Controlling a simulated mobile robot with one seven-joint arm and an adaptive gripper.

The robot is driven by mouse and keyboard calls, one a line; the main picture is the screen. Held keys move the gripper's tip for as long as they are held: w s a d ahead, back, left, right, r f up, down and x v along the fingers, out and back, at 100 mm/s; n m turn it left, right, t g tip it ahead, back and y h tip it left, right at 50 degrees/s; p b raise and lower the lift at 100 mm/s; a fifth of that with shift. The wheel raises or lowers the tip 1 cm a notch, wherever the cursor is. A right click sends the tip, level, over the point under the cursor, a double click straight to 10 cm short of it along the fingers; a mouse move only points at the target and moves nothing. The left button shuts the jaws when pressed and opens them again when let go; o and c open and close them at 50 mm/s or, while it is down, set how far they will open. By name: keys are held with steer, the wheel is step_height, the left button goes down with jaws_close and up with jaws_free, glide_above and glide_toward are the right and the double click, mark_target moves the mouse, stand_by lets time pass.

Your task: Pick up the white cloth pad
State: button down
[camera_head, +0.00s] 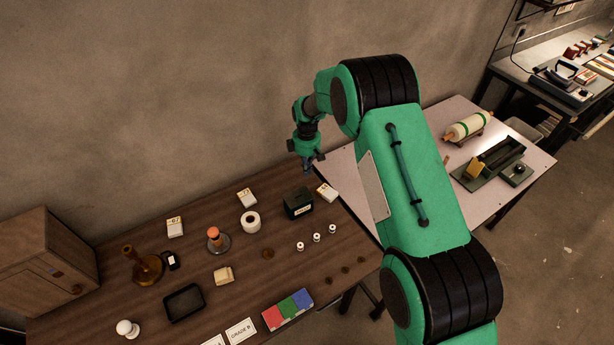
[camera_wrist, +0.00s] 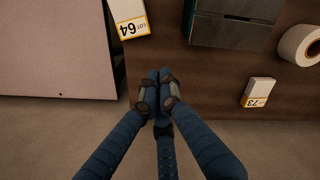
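A small off-white folded pad (camera_head: 223,274) lies on the brown table, right of a black tray; it looks like the cloth pad, though its material is hard to tell. It is not seen in the wrist view. My gripper (camera_head: 311,165) is raised near the brown table's far right end, well away from the pad. In the wrist view, the fingers of my gripper (camera_wrist: 158,76) come together at their tips with nothing visible between them.
White blocks with yellow labels (camera_head: 175,227), a black box (camera_head: 298,203), a white roll (camera_head: 250,222) and a black tray (camera_head: 184,303) stand on the brown table (camera_head: 110,265). A pale table (camera_head: 340,165) stands to the right. A wall rises behind.

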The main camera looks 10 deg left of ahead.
steer(key=shift+r, duration=0.5)
steer(key=shift+d, duration=0.1)
steer(key=n, duration=1)
glide_above(318, 201)
steer(key=shift+b, duration=0.4)
steer(key=shift+f, duration=0.1)
steer(key=shift+f+b, duration=0.3)
steer(key=shift+f, duration=4.6)
